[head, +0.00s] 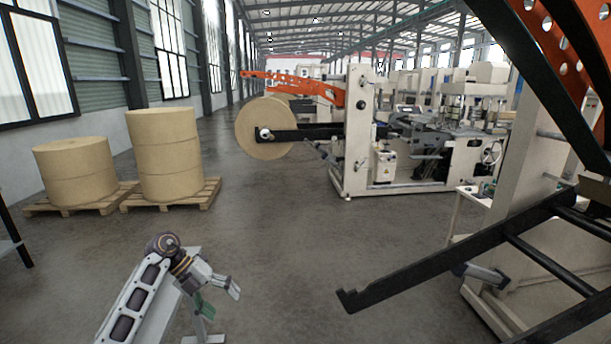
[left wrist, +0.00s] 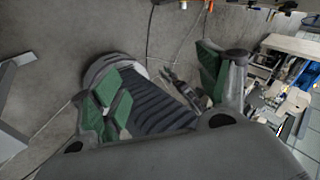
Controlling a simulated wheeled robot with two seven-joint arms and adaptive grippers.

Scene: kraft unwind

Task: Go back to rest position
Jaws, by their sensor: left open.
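My left gripper (head: 222,297) is at the lower left of the head view, at the end of my grey and black arm. Its fingers are apart, and nothing shows between them. In the left wrist view, its green-padded fingers (left wrist: 163,86) are spread wide with clear space between.
A black bar frame (head: 440,265) with a hooked end juts in from the right of the head view. Paper rolls (head: 163,150) stand on pallets (head: 175,195) at left. A machine holds another roll (head: 262,112). The middle floor (head: 270,230) is clear.

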